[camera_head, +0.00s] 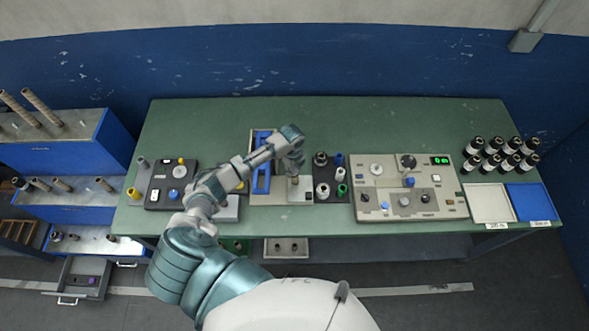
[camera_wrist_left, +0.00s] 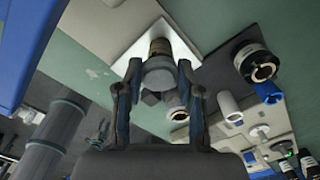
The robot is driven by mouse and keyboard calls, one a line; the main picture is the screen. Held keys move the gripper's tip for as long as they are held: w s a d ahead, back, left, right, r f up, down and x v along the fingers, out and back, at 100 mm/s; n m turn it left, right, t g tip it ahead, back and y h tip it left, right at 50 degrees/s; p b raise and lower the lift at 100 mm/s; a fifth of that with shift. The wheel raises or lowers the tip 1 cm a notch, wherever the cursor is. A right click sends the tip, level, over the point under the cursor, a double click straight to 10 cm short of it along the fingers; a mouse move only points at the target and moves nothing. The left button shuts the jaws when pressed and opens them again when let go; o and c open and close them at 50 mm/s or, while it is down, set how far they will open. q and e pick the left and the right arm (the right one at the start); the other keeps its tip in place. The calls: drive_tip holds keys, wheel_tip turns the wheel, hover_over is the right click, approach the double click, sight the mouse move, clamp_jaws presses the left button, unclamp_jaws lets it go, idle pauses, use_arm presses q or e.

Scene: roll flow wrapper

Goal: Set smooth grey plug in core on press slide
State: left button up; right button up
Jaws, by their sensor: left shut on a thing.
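My left gripper (camera_head: 295,163) hangs over the press at the middle of the table. In the left wrist view my left gripper (camera_wrist_left: 157,84) is shut on a grey plug (camera_wrist_left: 158,74), one finger on each side of it. A brown core (camera_wrist_left: 160,46) stands on the pale press slide (camera_wrist_left: 128,64) straight beyond the plug. The plug overlaps the core's end in that view; I cannot tell whether it is seated or just short of it. In the head view the slide (camera_head: 270,197) lies below the gripper, beside the blue press frame (camera_head: 262,178). My right gripper is not in view.
A dark tray (camera_head: 323,197) with several plugs and rolls stands just right of the slide. A control panel (camera_head: 410,208) is further right, with several dark-capped rolls (camera_head: 510,146) beyond. A dark button box (camera_head: 158,198) sits left. The table's back strip is clear.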

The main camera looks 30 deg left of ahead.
use_arm(q)
drive_tip(key=shift+s+a+f, duration=0.1)
drive_tip(key=shift+s+f, duration=0.05)
drive_tip(key=shift+f, duration=0.1)
drive_tip(key=shift+c, duration=0.3)
drive_tip(key=shift+d+f, duration=0.15)
drive_tip(key=shift+d, duration=0.6)
drive_tip(key=o, duration=1)
drive_tip(key=shift+a, duration=0.1)
drive_tip(key=shift+o, duration=0.3)
drive_tip(key=shift+a, duration=0.1)
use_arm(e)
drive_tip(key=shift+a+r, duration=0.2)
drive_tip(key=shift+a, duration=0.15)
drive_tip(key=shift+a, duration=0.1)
use_arm(q)
drive_tip(key=o, duration=0.4)
drive_tip(key=shift+o, duration=0.5)
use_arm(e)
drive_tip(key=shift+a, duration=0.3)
